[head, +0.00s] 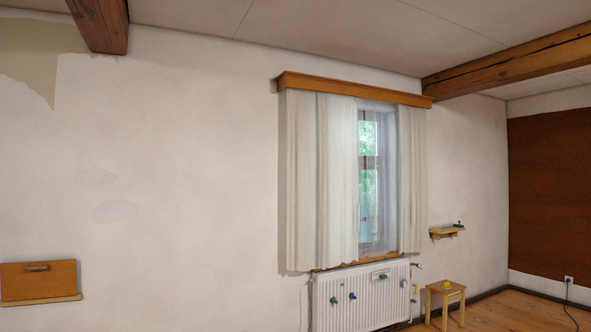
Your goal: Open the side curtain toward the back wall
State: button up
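A window (369,180) in the long wall has two pale curtains under a wooden pelmet (350,88). The left curtain (322,180) is wide and covers much of the window. The right curtain (411,180) is narrower and hangs on the side toward the far end of the room. Between them a gap shows green foliage and a thin sheer layer. The back wall (550,190) with a brown panel stands at the far right. My gripper is not in view.
A white radiator (340,309) with small items on its front stands below the window. A wooden wall box (40,288) is at lower left. Bare floor shows at lower right.

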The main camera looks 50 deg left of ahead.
aim_at(339, 215)
jog(key=u, duration=0.8)
jog(key=k, duration=0.85)
jog(key=z, duration=0.8)
jog(key=k, duration=0.35)
jog(key=z, duration=0.45)
jog(key=i, duration=3.15)
jog(key=u, duration=0.35)
jog(key=i, duration=3.25)
jog(key=u, duration=0.15)
